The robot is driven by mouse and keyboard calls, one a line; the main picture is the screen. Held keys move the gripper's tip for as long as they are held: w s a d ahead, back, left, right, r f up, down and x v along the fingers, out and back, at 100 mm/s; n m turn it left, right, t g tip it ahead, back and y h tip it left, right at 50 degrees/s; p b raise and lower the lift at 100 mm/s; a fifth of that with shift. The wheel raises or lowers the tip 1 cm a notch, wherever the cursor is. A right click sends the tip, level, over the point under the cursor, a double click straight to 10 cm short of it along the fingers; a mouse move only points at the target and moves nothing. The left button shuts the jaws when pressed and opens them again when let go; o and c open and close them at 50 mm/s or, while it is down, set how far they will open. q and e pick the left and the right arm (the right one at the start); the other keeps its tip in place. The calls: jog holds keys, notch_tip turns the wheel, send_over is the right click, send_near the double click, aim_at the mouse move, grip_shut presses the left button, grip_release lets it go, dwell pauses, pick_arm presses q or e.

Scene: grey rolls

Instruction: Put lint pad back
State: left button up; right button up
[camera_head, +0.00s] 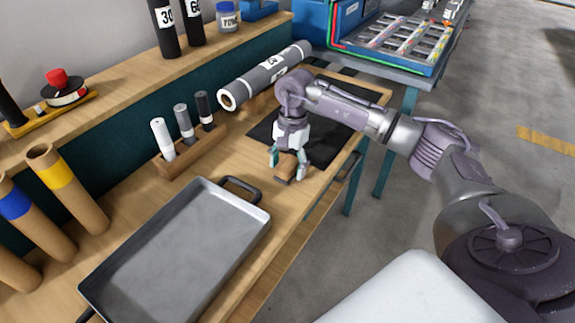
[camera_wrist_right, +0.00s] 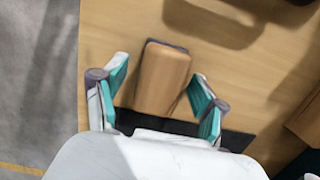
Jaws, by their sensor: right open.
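The lint pad (camera_head: 287,166) looks like a small wooden block with a thin dark layer along its edge. It is on or just above the bench top near the dark mat; I cannot tell if it touches the wood. My right gripper (camera_head: 287,168) points down over it, with its fingers apart on either side. In the right wrist view the pad (camera_wrist_right: 162,78) lies between and beyond the open teal fingertips of the right gripper (camera_wrist_right: 160,92), with a gap on both sides. My left gripper is not in view.
A grey tray (camera_head: 97,283) with black handles fills the near bench. A wooden rack (camera_head: 183,157) holds several small rolls. A large grey roll (camera_head: 262,77) lies behind my right gripper. A black mat (camera_head: 331,140) lies beside it. The bench's right edge is close.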

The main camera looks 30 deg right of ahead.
aim_at(292, 159)
notch_tip(292, 159, up, 12)
jog(key=d, duration=0.1)
jog(key=shift+w+d+f+b, duration=0.15)
jog(key=shift+w+d+b, duration=0.2)
jog(key=shift+b, duration=0.05)
dwell(0.3)
